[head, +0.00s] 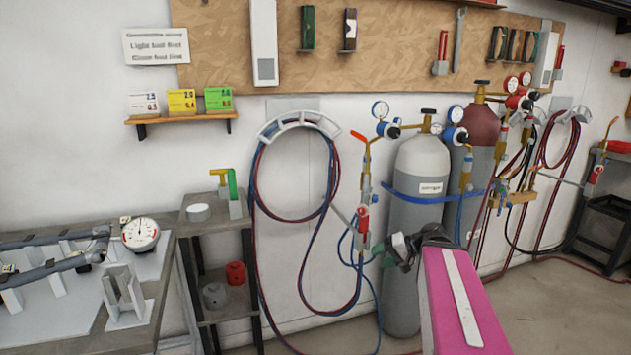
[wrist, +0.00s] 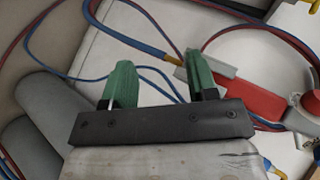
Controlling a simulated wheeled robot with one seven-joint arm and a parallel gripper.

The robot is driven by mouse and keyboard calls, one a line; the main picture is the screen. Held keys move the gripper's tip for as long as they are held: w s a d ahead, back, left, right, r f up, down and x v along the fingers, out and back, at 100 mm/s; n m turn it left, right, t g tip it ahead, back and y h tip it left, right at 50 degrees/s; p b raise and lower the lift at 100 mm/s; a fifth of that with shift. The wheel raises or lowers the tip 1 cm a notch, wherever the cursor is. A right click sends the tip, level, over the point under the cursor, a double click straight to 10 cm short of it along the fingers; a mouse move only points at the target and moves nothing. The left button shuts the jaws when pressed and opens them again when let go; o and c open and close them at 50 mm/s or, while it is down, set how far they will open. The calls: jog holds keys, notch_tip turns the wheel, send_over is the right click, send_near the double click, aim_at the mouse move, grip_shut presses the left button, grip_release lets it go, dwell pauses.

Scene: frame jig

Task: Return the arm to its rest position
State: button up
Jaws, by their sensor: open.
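My gripper (head: 397,247) is at the end of my pink arm (head: 460,305), which reaches in from the lower right of the head view. It stands in front of the grey gas cylinder and just right of the hanging torch (head: 363,218). In the wrist view my gripper (wrist: 160,75) shows two green fingers spread apart with nothing between them. The torch's red and grey body (wrist: 250,98) lies beyond the right finger and overlaps it in the picture; I cannot tell whether they touch.
Grey cylinder (head: 421,170) and dark red cylinder (head: 479,135) stand against the wall. Blue and red hoses (head: 318,235) hang from a wall hook. A workbench (head: 70,315) with a gauge (head: 141,234) and a small shelf (head: 218,222) are left. Floor shows at lower right.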

jog(key=s+a+f+g+h, duration=0.1)
jog(key=s+f+h, duration=0.1)
jog(key=f+h, duration=0.3)
jog(key=s+a+f+n+g+h, duration=0.1)
jog(key=f+h, duration=0.4)
jog(key=f, duration=0.7)
jog(key=shift+s+a+f+g+h, duration=0.2)
jog(key=shift+s+a+g+h, duration=0.15)
jog(key=shift+s+g, duration=0.45)
